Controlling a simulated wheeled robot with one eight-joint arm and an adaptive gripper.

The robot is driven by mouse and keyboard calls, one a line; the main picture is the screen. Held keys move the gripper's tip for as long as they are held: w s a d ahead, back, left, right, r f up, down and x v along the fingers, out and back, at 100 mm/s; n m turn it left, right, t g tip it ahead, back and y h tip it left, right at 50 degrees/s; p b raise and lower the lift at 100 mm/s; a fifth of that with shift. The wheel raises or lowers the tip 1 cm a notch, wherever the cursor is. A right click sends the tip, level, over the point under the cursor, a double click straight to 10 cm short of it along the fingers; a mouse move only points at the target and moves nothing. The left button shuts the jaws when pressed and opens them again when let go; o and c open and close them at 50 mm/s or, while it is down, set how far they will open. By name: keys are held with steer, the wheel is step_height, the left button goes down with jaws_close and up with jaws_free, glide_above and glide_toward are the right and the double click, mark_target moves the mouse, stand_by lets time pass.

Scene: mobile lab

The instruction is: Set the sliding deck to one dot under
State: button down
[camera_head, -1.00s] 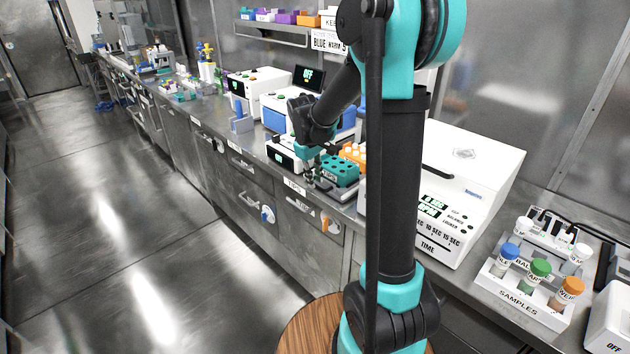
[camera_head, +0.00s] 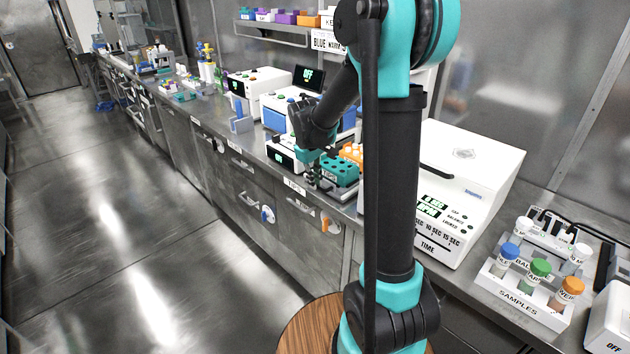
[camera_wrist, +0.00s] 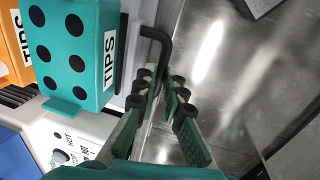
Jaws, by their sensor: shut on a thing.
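A teal tip box (camera_wrist: 75,48) with black holes and a TIPS label fills the upper left of the wrist view. It also shows in the head view (camera_head: 340,168), on a grey deck (camera_head: 345,191) at the bench's front edge. A black bent handle (camera_wrist: 156,38) sticks out beside the box. My gripper (camera_wrist: 160,82) is shut on this handle near its lower part, with green-padded fingers on either side. In the head view my gripper (camera_head: 313,178) is just left of the tip box and hides part of the deck. No dot marks on the deck can be made out.
An orange rack (camera_head: 352,152) stands behind the tip box. A white device with a dial (camera_wrist: 75,145) is close below the box in the wrist view. A large white machine (camera_head: 465,180) stands to the right. The floor (camera_head: 140,240) in front of the bench is clear.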

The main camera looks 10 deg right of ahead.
mark_target(357, 154)
steer(key=shift+w+d, duration=0.1)
steer(key=w+d, duration=0.4)
steer(key=d, duration=0.2)
steer(key=w+d, duration=0.4)
steer(key=d, duration=0.1)
steer(key=w+d, duration=0.4)
steer(key=d, duration=0.2)
steer(key=shift+d, duration=0.3)
steer(key=shift+s, duration=0.1)
steer(key=c, duration=1.9)
jaws_free()
steer(key=shift+r, duration=0.1)
steer(key=r, duration=0.4)
steer(key=a+r, duration=0.1)
steer(key=r, duration=0.2)
steer(key=s+r, duration=0.1)
steer(key=r, duration=0.3)
steer(key=shift+s+a+r, duration=0.1)
steer(key=shift+a+r, duration=0.2)
steer(key=shift+a, duration=0.1)
